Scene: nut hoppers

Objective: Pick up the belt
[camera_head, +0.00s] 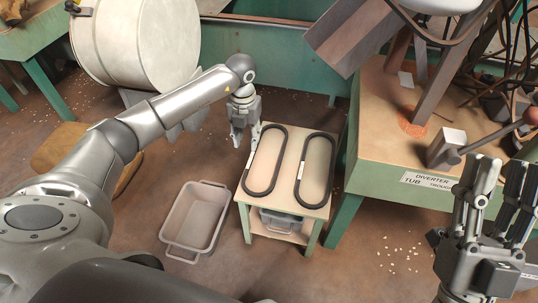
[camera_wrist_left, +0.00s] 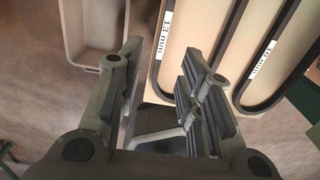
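Two black belts lie flat as long loops on a small table (camera_head: 293,152). The left belt (camera_head: 275,172) has a white label on its left side, which reads "13 mm" in the left wrist view (camera_wrist_left: 163,35). The right belt (camera_head: 332,165) also carries a white label; its text is hard to read. My left gripper (camera_head: 246,140) is open and empty, pointing down at the table's left edge beside the left belt. In the left wrist view its fingers (camera_wrist_left: 158,60) are spread, the right ones overlapping the belt's near end. My right gripper (camera_head: 499,172) is open and empty at the far right.
A grey bin (camera_head: 193,218) stands on the floor left of the table. Another bin (camera_head: 282,220) sits on the table's lower shelf. A green bench (camera_head: 410,185) with a "DIVERTER TUB" label stands close on the right. A large pale drum (camera_head: 135,45) is at the back left.

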